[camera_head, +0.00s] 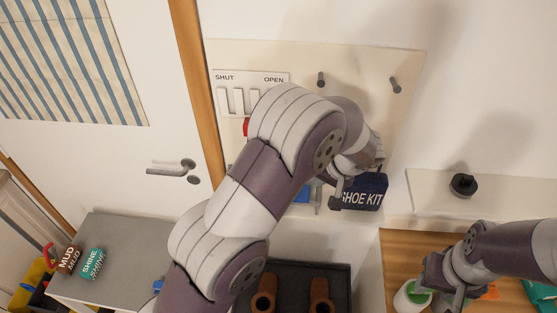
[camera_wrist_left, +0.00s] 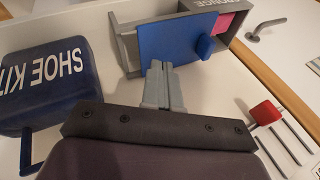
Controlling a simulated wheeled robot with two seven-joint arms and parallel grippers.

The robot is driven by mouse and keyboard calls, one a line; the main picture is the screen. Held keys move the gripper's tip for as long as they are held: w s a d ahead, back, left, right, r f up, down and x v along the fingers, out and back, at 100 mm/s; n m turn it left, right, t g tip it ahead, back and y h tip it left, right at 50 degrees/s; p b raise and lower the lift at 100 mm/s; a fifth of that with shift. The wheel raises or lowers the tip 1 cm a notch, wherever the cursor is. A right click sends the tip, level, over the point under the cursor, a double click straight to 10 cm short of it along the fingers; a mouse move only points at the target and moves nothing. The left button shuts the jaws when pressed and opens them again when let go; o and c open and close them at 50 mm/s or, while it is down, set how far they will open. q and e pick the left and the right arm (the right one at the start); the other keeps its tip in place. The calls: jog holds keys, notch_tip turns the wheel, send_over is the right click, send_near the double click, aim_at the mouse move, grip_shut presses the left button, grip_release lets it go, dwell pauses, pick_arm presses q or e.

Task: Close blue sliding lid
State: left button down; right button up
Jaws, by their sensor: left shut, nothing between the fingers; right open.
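The blue sliding lid (camera_wrist_left: 165,42) with its blue raised handle (camera_wrist_left: 205,46) covers most of a grey box (camera_wrist_left: 126,45) in the left wrist view. Pink (camera_wrist_left: 229,22) shows in an uncovered part at the box's right end. My left gripper (camera_wrist_left: 161,68) is shut and empty, its fingertips beside the lid's near edge; I cannot tell whether they touch it. In the head view my left gripper (camera_head: 338,198) is beside the wall panel, and my arm hides most of the box and lid. My right gripper (camera_head: 447,288) is open at the lower right, by a white and green container.
A navy shoe kit bag (camera_head: 366,192) hangs close beside my left gripper. A SHUT/OPEN slider panel (camera_head: 240,78) and two pegs are on the wall board (camera_head: 350,62). A door handle (camera_head: 171,170) is at left. Brown boots (camera_head: 264,293) stand in a dark tray below.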

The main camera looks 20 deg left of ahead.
pick_arm(q)
jog(key=a+n+b, duration=0.1)
jog(key=w+a+f+n+b, duration=0.1)
jog(key=a+b, duration=0.1)
jog(key=w+a+f+n+y+b, duration=0.1)
jog(key=shift+w+a+n+t, duration=0.1)
jog(key=shift+a+n+t, duration=0.2)
jog(key=shift+a, duration=0.05)
jog(key=p+x, duration=0.1)
jog(key=x, duration=0.1)
jog(key=p+x, duration=0.1)
jog(key=x, duration=0.1)
jog(key=shift+w+a+f+p, duration=0.15)
jog(key=shift+w+a+p, duration=0.15)
jog(key=shift+w, duration=0.05)
jog(key=a+p, duration=0.1)
jog(key=s+a+p, duration=0.1)
jog(key=a, duration=0.1)
jog(key=shift+s+a, duration=0.1)
jog(key=shift+a, duration=0.35)
jog(key=shift+f, duration=0.1)
